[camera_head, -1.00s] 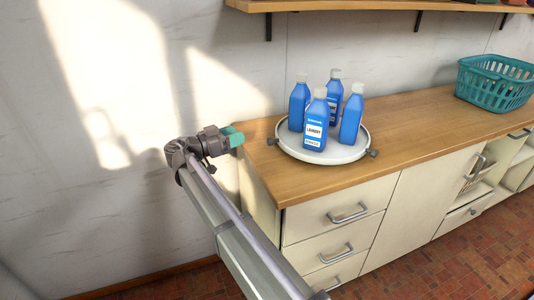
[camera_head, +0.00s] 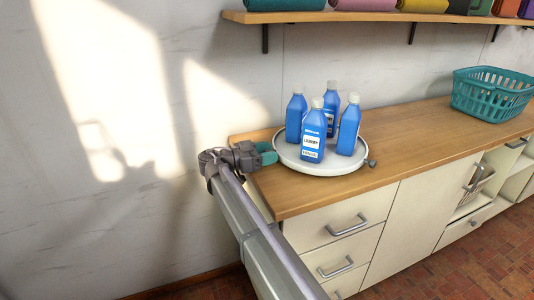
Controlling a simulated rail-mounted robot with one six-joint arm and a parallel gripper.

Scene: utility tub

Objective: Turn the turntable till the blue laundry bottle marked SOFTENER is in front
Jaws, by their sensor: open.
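The round white turntable (camera_head: 322,168) sits on the wooden counter and carries several blue laundry bottles. The front bottle (camera_head: 312,138) has a white label that reads LAUNDRY, with a smaller line below too small to read. A left bottle (camera_head: 295,118) and a right bottle (camera_head: 348,128) show no readable label. A back bottle (camera_head: 330,102) shows part of a label, mostly hidden. Which one is marked SOFTENER I cannot tell. A grey knob (camera_head: 371,163) is at the turntable's right edge. My gripper (camera_head: 267,153), with teal fingers, is open at the turntable's left rim; the left knob is hidden by it.
A teal basket (camera_head: 491,95) stands at the right on the counter (camera_head: 420,135). A shelf (camera_head: 380,16) with rolled coloured cloths (camera_head: 363,4) hangs above. Drawers with handles (camera_head: 347,224) are below. The counter between turntable and basket is clear.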

